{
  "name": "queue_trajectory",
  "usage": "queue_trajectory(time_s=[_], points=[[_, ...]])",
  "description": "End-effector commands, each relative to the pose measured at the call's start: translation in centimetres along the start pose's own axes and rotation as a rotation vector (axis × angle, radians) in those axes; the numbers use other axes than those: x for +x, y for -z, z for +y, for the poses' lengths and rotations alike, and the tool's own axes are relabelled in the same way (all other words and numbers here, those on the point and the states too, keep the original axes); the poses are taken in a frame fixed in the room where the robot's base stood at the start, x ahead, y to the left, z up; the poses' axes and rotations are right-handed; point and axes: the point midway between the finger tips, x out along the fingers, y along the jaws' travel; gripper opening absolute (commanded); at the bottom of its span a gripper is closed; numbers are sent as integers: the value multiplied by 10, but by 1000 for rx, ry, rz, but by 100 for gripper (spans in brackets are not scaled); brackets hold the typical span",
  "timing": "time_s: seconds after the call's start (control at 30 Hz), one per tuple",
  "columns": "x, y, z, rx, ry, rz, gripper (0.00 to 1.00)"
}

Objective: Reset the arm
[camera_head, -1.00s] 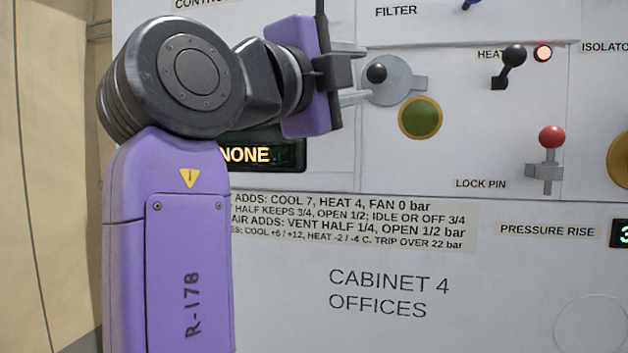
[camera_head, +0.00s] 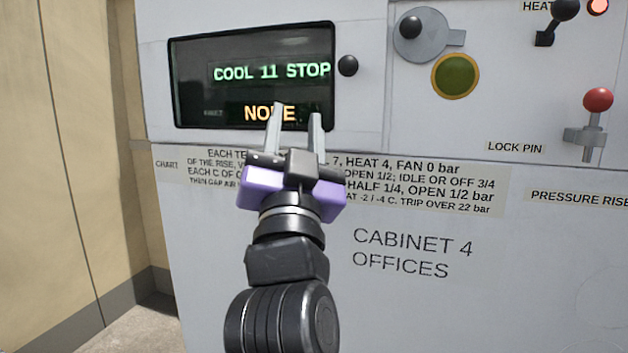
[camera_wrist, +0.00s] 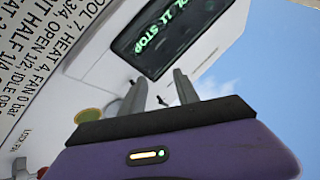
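My gripper (camera_head: 294,125) is in front of the cabinet panel in the head view, fingers pointing up across the lower part of the dark display (camera_head: 190,85). The fingers are apart with nothing between them. The display reads "COOL 11 STOP" and, partly covered, "NONE". In the wrist view my gripper (camera_wrist: 158,92) also shows two separated, empty fingers, with the tilted display (camera_wrist: 170,35) beyond them. My gripper hides part of the printed chart (camera_head: 430,185).
Right of the display are a black knob (camera_head: 348,65), a grey rotary lever (camera_head: 420,35), a yellow-green button (camera_head: 455,76), a heat lever (camera_head: 558,18) beside a lit red lamp (camera_head: 598,6), and a red-topped lock pin (camera_head: 597,100). A beige wall (camera_head: 80,150) stands at the left.

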Motion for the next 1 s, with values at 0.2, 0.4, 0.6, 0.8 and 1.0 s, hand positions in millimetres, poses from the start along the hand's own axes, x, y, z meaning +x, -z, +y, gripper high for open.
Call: queue_trajectory(time_s=[0.2,0.4,0.6,0.8,1.0], points=[[-71,-60,29,-149,120,-74,37],[-143,-94,64,-241,192,-139,37],[-217,-109,102,-300,229,-208,37],[-290,-107,138,-334,230,-290,37],[-359,-92,170,-350,197,-383,37]])
